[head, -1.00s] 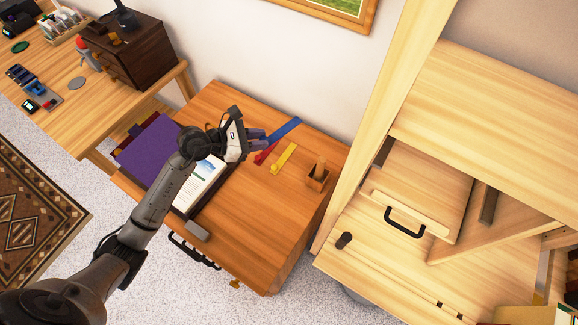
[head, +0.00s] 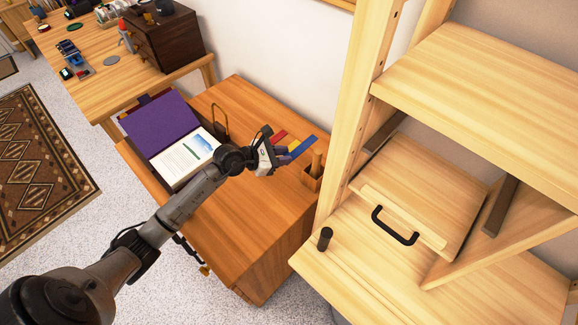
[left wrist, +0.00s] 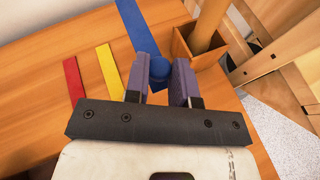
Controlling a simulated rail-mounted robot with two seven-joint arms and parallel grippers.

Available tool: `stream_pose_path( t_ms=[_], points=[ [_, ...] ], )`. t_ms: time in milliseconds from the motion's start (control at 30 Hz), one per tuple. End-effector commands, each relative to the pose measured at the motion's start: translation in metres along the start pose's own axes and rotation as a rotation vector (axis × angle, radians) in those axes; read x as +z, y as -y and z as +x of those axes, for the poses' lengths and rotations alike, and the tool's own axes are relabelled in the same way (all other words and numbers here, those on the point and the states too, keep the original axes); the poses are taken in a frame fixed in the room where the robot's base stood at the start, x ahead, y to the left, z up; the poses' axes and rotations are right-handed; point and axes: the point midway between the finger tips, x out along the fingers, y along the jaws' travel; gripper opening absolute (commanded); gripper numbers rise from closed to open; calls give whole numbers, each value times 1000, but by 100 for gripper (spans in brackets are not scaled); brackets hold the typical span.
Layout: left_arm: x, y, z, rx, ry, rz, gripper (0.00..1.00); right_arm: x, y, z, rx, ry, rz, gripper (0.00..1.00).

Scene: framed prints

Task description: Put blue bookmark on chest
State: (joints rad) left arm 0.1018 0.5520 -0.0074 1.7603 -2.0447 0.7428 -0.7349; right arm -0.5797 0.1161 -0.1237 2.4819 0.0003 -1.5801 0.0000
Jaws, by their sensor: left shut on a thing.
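The blue bookmark (head: 303,147) is a long flat strip with a round blue knob, seen also in the left wrist view (left wrist: 134,22). My left gripper (head: 281,158) is shut on its knob end, which sits between the fingers in the left wrist view (left wrist: 160,76). The strip points away from the gripper, close to the wooden cup. I cannot tell how high it is above the wooden cabinet top (head: 225,205). A dark brown small chest (head: 165,40) with drawers stands on the desk at back left. My right gripper is not in view.
Red (head: 280,136) and yellow (head: 292,146) bookmarks lie left of the blue one. A wooden cup (head: 311,178) stands right of it. An open book (head: 182,160) with a purple cover and a brass arch (head: 219,118) are left. A tall pale shelf (head: 350,110) bounds the right.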

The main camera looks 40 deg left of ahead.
Motion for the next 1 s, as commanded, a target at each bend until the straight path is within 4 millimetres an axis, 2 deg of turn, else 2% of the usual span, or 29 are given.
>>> stream_pose_path(
  t_ms=[33,300,600,1000],
  points=[
    [-10,2,4,-1,0,-3,0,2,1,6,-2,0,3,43],
    [-29,6,12,-1,1,-2,0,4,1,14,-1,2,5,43],
    [-66,13,28,-2,0,-3,0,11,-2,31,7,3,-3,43],
    [-70,14,29,-1,1,0,0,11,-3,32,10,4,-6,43]
  ],
)
